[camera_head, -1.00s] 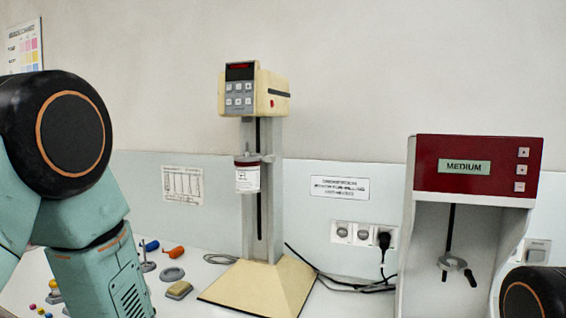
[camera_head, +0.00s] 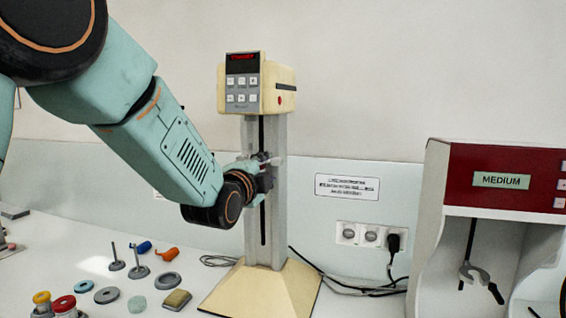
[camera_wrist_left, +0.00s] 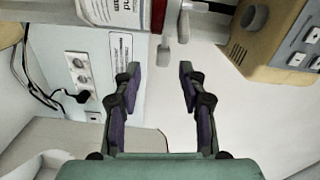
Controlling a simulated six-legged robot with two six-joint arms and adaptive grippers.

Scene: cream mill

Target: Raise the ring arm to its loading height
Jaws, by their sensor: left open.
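The cream mill (camera_head: 268,250) has a beige base, a grey slotted column and a beige head. Its ring arm (camera_head: 272,158) is partway up the column, mostly hidden by my left gripper (camera_head: 264,182) in the head view. In the left wrist view, part of the ring arm with a small grey knob (camera_wrist_left: 163,53) shows at the top. A white labelled jar (camera_wrist_left: 112,12) is beside it, cut by the frame edge. My left gripper (camera_wrist_left: 160,72) is open there, fingers spread with nothing between them, the knob just beyond the tips. My right gripper is not in view.
A red-and-white machine marked MEDIUM (camera_head: 501,181) stands at the right. Sockets with a black plug (camera_head: 393,242) and cables lie between the machines. Several small parts, including an orange piece (camera_head: 167,253) and a brass-topped block (camera_head: 177,298), lie on the worktop at lower left.

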